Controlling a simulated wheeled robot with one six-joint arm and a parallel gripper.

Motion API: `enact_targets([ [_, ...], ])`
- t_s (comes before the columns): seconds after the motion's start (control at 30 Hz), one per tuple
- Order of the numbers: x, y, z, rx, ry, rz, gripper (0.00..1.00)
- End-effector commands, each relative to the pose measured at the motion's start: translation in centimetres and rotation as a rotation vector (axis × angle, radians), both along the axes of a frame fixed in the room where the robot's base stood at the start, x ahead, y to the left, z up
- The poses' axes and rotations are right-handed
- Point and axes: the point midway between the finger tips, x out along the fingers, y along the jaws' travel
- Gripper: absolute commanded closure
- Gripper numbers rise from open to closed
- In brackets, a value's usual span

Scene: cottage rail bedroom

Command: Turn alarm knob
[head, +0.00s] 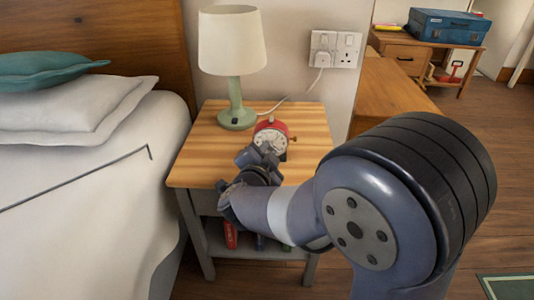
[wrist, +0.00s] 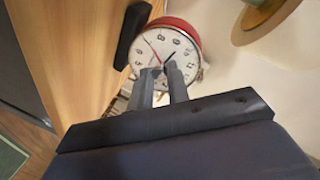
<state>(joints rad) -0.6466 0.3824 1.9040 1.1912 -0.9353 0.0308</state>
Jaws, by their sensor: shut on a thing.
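The red alarm clock (head: 270,132) stands on the bedside table, with its white dial facing my gripper. In the wrist view the clock (wrist: 162,47) looks tilted, with black numerals and a red hand. My gripper (head: 268,150) reaches in low at the front of the clock. In the wrist view the two fingertips (wrist: 163,70) are close together at the lower middle of the dial. They are shut on a small part there, taken to be the alarm knob, which the fingers mostly hide. A small brass-coloured piece (head: 293,139) sticks out at the clock's right side.
The striped wooden bedside table (head: 200,160) has a green lamp (head: 237,115) behind the clock. A cable runs to a wall socket (head: 335,48). The bed (head: 90,220) stands close on the left. A dark object (wrist: 132,36) shows beside the clock in the wrist view.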

Motion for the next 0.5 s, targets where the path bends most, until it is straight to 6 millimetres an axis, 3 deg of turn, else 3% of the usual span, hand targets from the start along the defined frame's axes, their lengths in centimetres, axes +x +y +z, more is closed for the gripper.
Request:
enact_targets([
  [0.5, -0.02, -0.20, 0.00, 0.385, -0.024, 0.000, 1.00],
])
